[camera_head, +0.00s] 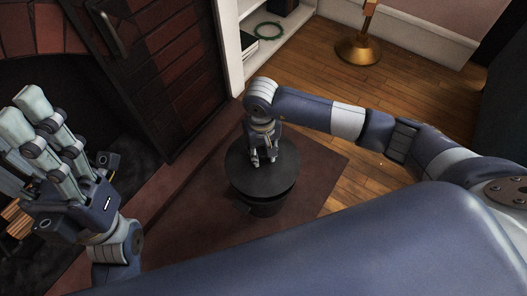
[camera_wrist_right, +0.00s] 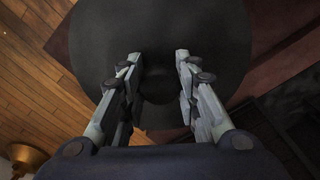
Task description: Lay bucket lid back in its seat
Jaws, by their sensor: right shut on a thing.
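The bucket lid (camera_head: 247,183) is a dark round disc in the head view. It is over the dark bucket (camera_head: 264,209), whose lower wall shows below the lid's near edge. I cannot tell whether the lid touches the rim or is held just above it. My right gripper (camera_head: 264,163) points down at the lid's middle and is shut on its knob. In the right wrist view the lid (camera_wrist_right: 205,35) fills the upper middle, with the knob (camera_wrist_right: 158,88) between the fingers. My left gripper (camera_head: 24,108) is raised at the left, fingers apart and empty.
The bucket stands on a reddish-brown mat (camera_head: 312,176) on a wooden floor (camera_head: 300,68). A brick fireplace with a dark door (camera_head: 165,60) is at the left. A white shelf (camera_head: 285,32) and a brass stand base (camera_head: 358,50) are behind.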

